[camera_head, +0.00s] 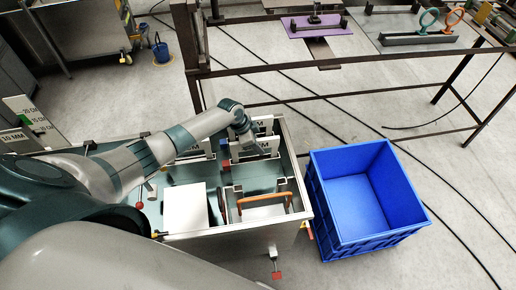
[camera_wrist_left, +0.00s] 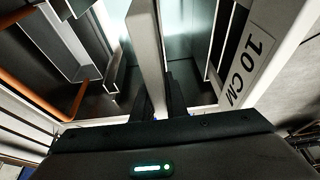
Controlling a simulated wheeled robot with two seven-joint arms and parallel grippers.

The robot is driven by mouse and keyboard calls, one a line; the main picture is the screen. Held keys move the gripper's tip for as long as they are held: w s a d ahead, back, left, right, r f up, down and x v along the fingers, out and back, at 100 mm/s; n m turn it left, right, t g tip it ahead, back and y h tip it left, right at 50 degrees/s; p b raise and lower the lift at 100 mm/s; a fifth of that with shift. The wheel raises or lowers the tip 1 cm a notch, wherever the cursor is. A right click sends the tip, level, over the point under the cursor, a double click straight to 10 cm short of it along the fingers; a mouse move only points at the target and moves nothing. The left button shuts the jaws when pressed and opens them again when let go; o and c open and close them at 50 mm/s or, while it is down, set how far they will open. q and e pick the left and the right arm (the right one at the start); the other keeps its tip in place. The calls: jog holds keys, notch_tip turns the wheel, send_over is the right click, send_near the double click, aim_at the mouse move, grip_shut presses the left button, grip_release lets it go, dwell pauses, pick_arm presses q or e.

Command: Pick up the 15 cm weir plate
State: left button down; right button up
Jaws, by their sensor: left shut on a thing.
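My left gripper (camera_head: 246,143) reaches over the metal tank (camera_head: 230,228), among upright white weir plates. In the left wrist view, the gripper (camera_wrist_left: 162,108) is shut on a pale plate (camera_wrist_left: 147,50) seen edge-on between the dark fingers. Its label does not show there, so I cannot read its size. A plate marked 10 CM (camera_wrist_left: 262,45) stands to its right, apart from the fingers. In the head view, the plates by the gripper (camera_head: 268,146) show only parts of labels. I cannot tell whether the held plate is clear of its slot.
A blue crate (camera_head: 322,210) stands on the floor right of the tank. An orange handle (camera_head: 265,198) and a white block (camera_head: 186,207) are in the front of the tank. A dark metal frame (camera_head: 270,72) with a purple mat (camera_head: 318,27) stands behind. Cables cross the floor.

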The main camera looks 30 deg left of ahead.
pick_arm(q)
notch_tip(320, 180, up, 18)
jog(key=b, duration=0.3)
jog(key=shift+b, duration=0.4)
jog(key=shift+r, duration=0.1)
